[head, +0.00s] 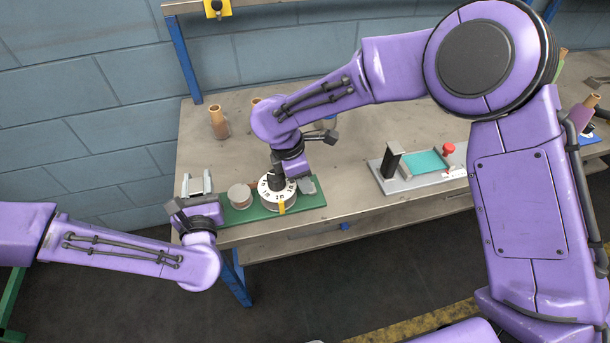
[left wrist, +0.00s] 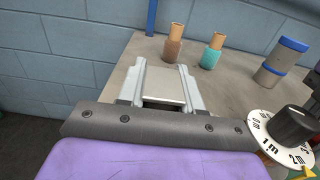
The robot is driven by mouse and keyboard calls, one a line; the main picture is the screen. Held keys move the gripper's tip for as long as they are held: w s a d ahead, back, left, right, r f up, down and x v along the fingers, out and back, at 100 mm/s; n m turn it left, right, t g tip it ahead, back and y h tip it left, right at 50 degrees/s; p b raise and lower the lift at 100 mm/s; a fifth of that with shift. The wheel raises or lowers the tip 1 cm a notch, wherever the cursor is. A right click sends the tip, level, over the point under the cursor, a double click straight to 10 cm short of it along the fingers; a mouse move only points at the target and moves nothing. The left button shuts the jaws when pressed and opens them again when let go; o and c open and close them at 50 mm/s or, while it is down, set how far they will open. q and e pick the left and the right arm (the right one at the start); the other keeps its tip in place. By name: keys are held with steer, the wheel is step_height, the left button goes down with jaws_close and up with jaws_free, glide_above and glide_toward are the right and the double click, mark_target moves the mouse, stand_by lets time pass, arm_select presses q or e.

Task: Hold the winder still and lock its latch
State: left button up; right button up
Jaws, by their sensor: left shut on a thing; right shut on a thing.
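A green base (head: 312,199) near the bench's front left edge carries a white numbered dial (head: 267,192) with a yellow mark at its front and a grey round piece to its left. My right gripper (head: 279,181) comes down over the dial, shut at its black knob (left wrist: 293,126); its fingertips are hard to make out. My left gripper (head: 196,186) is at the base's left end. In the left wrist view its silver fingers stand either side of a pale flat block (left wrist: 163,84), shut on it. I cannot tell which part is the winder's latch.
Brown-topped bottles (head: 218,123) stand behind the base; another has a teal body (left wrist: 212,51), beside a blue-banded cylinder (left wrist: 281,62). A grey fixture with a teal panel (head: 426,162) and red knob (head: 448,149) stands to the right. Bare bench lies between.

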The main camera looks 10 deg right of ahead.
steer(key=o, duration=1)
steer(key=v, duration=1.2)
arm_select(q)
steer(key=o, duration=1.1)
steer(key=shift+o, duration=0.2)
